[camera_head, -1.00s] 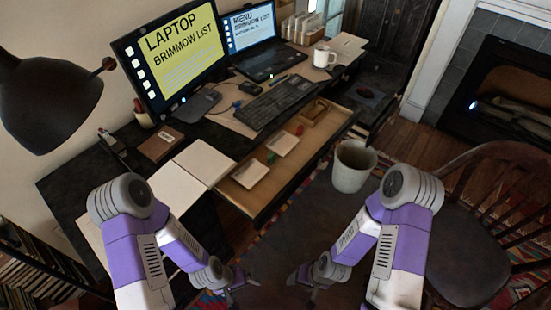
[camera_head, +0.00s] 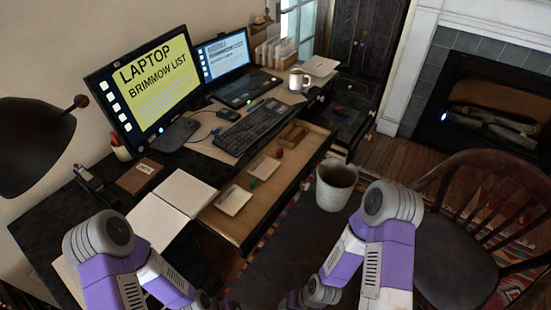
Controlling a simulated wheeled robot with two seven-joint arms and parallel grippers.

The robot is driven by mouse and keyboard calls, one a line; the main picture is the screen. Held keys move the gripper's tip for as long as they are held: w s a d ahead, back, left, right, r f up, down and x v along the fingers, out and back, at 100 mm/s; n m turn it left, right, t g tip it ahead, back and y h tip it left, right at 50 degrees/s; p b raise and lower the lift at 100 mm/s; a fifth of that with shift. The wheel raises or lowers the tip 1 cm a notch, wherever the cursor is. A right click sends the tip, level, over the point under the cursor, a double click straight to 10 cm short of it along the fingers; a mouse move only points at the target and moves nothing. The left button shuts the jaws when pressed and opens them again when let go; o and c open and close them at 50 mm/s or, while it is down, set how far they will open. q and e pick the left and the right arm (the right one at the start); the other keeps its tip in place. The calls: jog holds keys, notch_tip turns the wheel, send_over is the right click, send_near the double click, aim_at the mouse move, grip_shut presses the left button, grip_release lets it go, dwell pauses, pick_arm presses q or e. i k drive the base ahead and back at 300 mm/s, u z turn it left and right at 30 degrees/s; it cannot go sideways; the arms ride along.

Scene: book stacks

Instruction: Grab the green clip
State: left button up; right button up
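A small green clip (camera_head: 253,183) lies in the open drawer (camera_head: 213,223) of the desk, between two pale cards. It is tiny in this view, so its exact shape is unclear. My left gripper (camera_head: 215,303) is at the bottom edge, mostly cut off, in front of and below the drawer. My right gripper (camera_head: 289,300) is low at the bottom middle, also partly cut off, nearer to me than the drawer. Both grippers are apart from the clip. I cannot tell whether their fingers are open or shut.
A red item (camera_head: 279,153) and a small wooden box (camera_head: 293,133) share the drawer. A grey bin (camera_head: 335,187) stands right of it. An open notebook (camera_head: 172,208) lies on the desk at left. A wooden chair (camera_head: 455,262) is at right.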

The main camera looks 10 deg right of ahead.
aim_at(253, 183)
jog(key=u, duration=2.1)
jog(key=k, duration=0.95)
jog(key=z, duration=1.1)
jog(key=i, duration=1)
jog(key=z, duration=0.05)
